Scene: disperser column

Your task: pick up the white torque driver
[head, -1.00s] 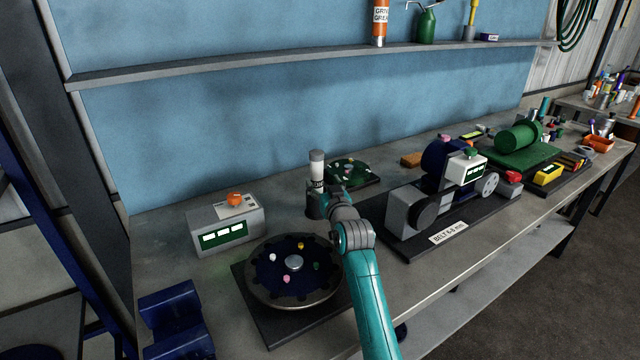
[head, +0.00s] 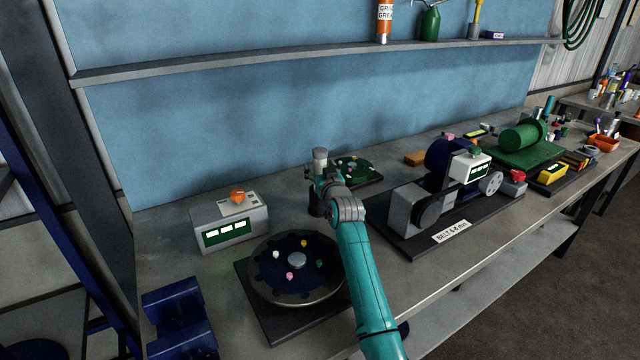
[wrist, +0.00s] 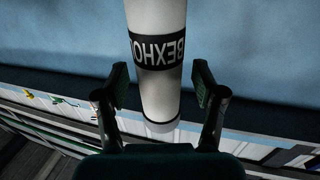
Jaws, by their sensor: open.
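The white torque driver (head: 320,157) stands upright at the back of the bench, with my gripper in front of its lower part in the head view. In the wrist view the white driver (wrist: 162,95) is a smooth cylinder with a black band and white lettering. My gripper (wrist: 160,84) is open, with one finger on each side of the driver. Gaps show between both finger pads and its body, at least in the picture. In the head view my gripper (head: 325,183) hides the driver's label. A dark upright piece shows below the gripper.
A round dark dial plate (head: 262,282) and a grey box with an orange knob (head: 232,228) stand to the left. A belt machine (head: 408,210) stands to the right. The blue wall is behind.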

